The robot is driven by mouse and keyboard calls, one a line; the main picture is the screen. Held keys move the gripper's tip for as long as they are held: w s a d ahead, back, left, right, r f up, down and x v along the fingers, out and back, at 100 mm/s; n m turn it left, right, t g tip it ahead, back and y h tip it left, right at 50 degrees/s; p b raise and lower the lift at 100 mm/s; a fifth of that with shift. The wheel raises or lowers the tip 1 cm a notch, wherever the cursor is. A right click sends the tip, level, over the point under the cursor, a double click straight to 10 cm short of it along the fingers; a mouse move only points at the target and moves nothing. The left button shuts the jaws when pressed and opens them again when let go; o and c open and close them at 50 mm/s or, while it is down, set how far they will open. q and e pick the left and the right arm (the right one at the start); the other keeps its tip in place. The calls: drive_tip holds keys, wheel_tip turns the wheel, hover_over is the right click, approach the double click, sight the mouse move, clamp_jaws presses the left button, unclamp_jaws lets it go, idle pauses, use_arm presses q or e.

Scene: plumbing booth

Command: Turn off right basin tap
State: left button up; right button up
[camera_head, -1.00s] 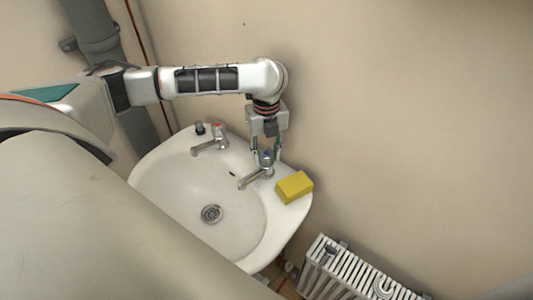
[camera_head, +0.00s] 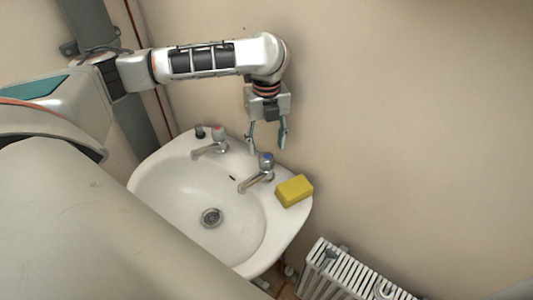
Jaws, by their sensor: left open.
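The right basin tap (camera_head: 258,175) is chrome with a blue-marked knob on top. It stands at the right rear of the white basin (camera_head: 158,168), its spout pointing over the bowl. My left gripper (camera_head: 267,149) is open, pointing down just above and behind the tap's knob. Its fingers are spread and appear clear of the knob, with nothing held. The left tap (camera_head: 212,147), with a red mark on its knob, stands further left on the basin rim. No water stream can be made out at either spout. My right gripper is not in view.
A yellow sponge (camera_head: 294,190) lies on the rim right of the right tap. A small dark plug (camera_head: 200,132) sits at the rear left rim. The wall (camera_head: 400,120) is close behind. A white radiator (camera_head: 350,272) stands at lower right.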

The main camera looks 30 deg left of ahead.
sight(267, 157)
use_arm(q)
wheel_tip(267, 157, up, 6)
drive_tip(key=shift+f, duration=0.1)
drive_tip(key=shift+f, duration=0.1)
idle(0.6)
